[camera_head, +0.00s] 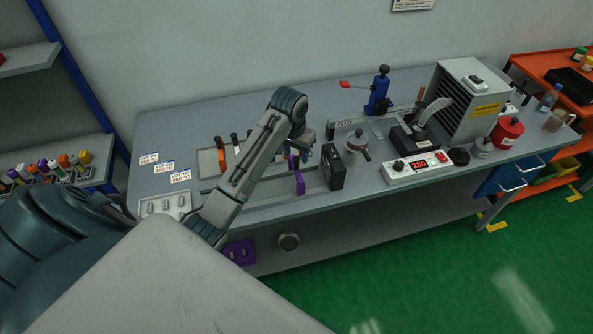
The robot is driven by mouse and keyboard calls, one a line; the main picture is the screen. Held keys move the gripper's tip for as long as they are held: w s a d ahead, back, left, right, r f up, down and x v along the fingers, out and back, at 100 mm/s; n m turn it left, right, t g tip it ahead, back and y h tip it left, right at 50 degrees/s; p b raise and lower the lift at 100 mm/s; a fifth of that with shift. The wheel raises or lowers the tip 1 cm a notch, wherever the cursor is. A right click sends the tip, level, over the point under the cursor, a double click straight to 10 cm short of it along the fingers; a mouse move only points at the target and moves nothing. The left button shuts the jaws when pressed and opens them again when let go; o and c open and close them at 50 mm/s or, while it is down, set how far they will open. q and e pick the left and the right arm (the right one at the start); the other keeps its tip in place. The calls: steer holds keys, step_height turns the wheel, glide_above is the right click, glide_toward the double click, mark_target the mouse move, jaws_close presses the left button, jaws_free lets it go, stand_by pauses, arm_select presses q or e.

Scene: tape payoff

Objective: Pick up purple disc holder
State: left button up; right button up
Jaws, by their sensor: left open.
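An upright purple piece (299,182) stands on the grey workbench, left of a black fan-like box. A second bit of purple shows just behind it, under my left gripper; I cannot tell whether they are one object. My left gripper (304,147) is open above and behind this purple piece, with its fingers small and partly hidden by the wrist. Nothing is seen between them. Another purple block (240,252) sits below the bench top, partly hidden by my arm. My right gripper is not in view.
The black box (333,167) and a metal pot (357,148) stand close to the right. A white control unit (416,168) with a red display is farther right. A tray (210,163) with tools lies left of my forearm.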

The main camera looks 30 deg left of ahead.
mark_target(296, 159)
arm_select(q)
steer(key=shift+f+p, duration=0.3)
steer(key=shift+p, duration=0.05)
steer(key=f+p, duration=0.2)
steer(key=f, duration=0.1)
steer(key=shift+w+a+f, duration=0.2)
steer(key=shift+w, duration=0.15)
steer(key=shift+w+f, duration=0.15)
steer(key=shift+f, duration=0.4)
jaws_close()
